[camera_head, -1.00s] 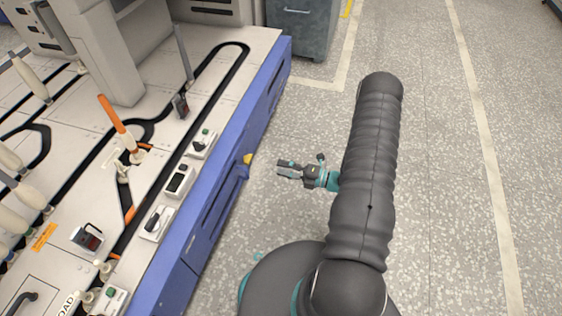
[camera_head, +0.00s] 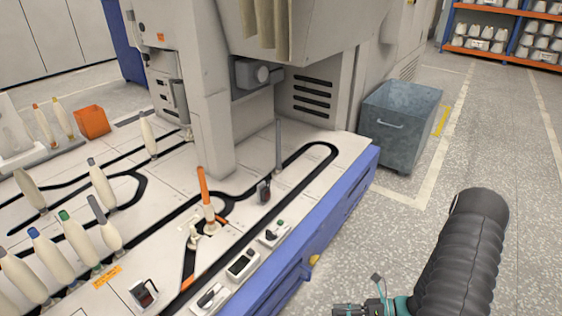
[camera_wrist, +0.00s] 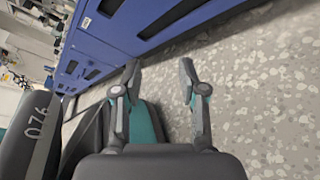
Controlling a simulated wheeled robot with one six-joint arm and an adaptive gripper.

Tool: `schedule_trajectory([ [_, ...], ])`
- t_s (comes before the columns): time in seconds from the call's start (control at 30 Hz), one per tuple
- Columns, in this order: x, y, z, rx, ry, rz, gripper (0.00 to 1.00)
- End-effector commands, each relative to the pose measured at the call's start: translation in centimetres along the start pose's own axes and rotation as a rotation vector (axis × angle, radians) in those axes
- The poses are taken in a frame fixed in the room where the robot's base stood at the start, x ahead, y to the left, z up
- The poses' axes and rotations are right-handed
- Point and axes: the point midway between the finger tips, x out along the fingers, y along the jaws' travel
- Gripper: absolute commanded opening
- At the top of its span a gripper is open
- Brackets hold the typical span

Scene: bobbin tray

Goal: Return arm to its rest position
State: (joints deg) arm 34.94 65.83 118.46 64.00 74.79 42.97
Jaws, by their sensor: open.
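My gripper (camera_wrist: 160,75) is open and empty in the wrist view, its two fingers apart over the speckled floor (camera_wrist: 265,105), with the blue machine side (camera_wrist: 120,35) beyond. In the head view my gripper (camera_head: 348,310) shows at the bottom edge, partly cut off, to the right of the machine's blue side (camera_head: 325,225). My dark ribbed arm rises at the lower right of the head view.
The white machine top (camera_head: 165,205) carries black tracks, several bobbins (camera_head: 102,183) and an orange-tipped post (camera_head: 203,188). A grey bin (camera_head: 400,122) stands beside the machine. Racks (camera_head: 500,40) stand at the back right. Floor to the right is clear.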

Motion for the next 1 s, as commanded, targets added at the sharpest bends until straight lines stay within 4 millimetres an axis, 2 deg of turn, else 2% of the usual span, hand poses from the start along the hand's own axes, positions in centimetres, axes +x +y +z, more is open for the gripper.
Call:
schedule_trajectory([
  [0.4, -3.5, 9.2, 3.2, -0.683, 0.460, 0.148, 0.42],
  [0.7, -6.5, 14.8, 6.4, -1.112, 0.765, 0.272, 0.42],
  [1.0, -9.1, 20.2, 10.0, -1.470, 1.052, 0.385, 0.42],
])
